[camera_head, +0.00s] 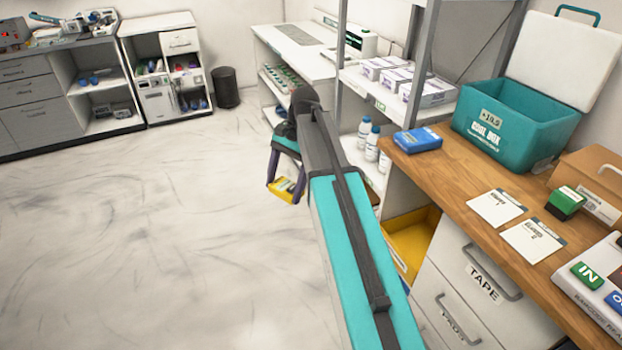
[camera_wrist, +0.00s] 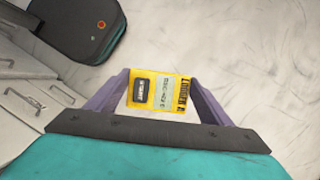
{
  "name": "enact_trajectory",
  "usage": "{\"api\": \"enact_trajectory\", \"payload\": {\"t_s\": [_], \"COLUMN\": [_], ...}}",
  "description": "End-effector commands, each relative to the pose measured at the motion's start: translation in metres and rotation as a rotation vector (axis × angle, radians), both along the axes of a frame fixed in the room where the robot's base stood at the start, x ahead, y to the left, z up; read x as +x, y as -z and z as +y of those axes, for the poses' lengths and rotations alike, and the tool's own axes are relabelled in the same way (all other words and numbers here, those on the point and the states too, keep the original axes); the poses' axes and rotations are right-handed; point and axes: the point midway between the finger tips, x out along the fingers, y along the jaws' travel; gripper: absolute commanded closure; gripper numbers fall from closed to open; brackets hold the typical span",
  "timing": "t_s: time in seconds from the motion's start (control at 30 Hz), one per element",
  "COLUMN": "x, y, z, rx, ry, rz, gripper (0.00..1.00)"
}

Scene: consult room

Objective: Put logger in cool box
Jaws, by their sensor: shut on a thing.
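My gripper (camera_head: 287,183) is shut on the yellow logger (camera_head: 283,192) and holds it in the air over the floor, left of the wooden counter. In the wrist view the logger (camera_wrist: 158,92) sits between the two purple fingers, its face with a small dark screen and a pale label showing. The teal cool box (camera_head: 518,120) stands on the counter at the back right. Its white lid (camera_head: 562,55) is raised, and the inside is partly visible from above. My gripper is well to the left of the box and apart from it.
A blue pack (camera_head: 417,140) lies on the counter left of the box. White cards (camera_head: 497,207), a green-topped block (camera_head: 566,201) and a cardboard box (camera_head: 592,178) are in front and right. A shelf unit (camera_head: 400,85) with cartons and bottles stands behind. The floor at left is clear.

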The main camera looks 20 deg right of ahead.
Motion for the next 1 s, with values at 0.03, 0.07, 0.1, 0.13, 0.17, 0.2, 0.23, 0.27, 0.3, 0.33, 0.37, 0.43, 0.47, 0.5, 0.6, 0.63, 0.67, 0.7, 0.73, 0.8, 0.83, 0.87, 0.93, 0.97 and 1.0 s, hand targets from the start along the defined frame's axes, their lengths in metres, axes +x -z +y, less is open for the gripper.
{"api": "enact_trajectory", "payload": {"t_s": [0.03,0.07,0.1,0.13,0.17,0.2,0.23,0.27,0.3,0.33,0.37,0.43,0.47,0.5,0.6,0.63,0.67,0.7,0.73,0.8,0.83,0.87,0.93,0.97,1.0], "x": [0.004,0.005,0.007,0.007,0.008,0.009,0.009,0.01,0.01,0.01,0.01,0.01,0.01,0.01,0.01,0.01,0.01,0.01,0.01,0.01,0.01,0.01,0.01,0.01,0.01], "y": [0.002,0.004,0.006,0.007,0.008,0.01,0.01,0.011,0.012,0.013,0.013,0.013,0.013,0.013,0.013,0.013,0.013,0.013,0.013,0.013,0.013,0.013,0.013,0.013,0.013], "z": [0.014,0.02,0.029,0.034,0.039,0.045,0.049,0.052,0.055,0.057,0.059,0.06,0.061,0.061,0.06,0.06,0.06,0.06,0.06,0.06,0.06,0.06,0.062,0.063,0.064], "rx": [0.001,0.0,-0.001,-0.001,-0.001,-0.001,-0.001,-0.001,-0.001,-0.001,-0.001,0.0,0.0,0.0,0.0,0.0,0.0,0.0,0.0,0.0,0.0,0.0,0.0,0.0,0.0], "ry": [-0.046,-0.071,-0.101,-0.122,-0.14,-0.162,-0.176,-0.188,-0.201,-0.208,-0.214,-0.221,-0.222,-0.222,-0.221,-0.221,-0.221,-0.221,-0.22,-0.22,-0.22,-0.22,-0.222,-0.223,-0.225], "rz": [0.001,0.001,0.001,0.001,0.001,0.002,0.001,0.001,0.001,0.001,0.001,0.0,0.001,0.001,0.0,0.0,0.0,0.0,0.001,0.0,0.0,0.001,0.0,0.0,0.0], "gripper": [0.57,0.57,0.57,0.57,0.57,0.57,0.57,0.57,0.57,0.57,0.57,0.57,0.57,0.57,0.57,0.57,0.57,0.57,0.57,0.57,0.57,0.57,0.57,0.57,0.57]}}
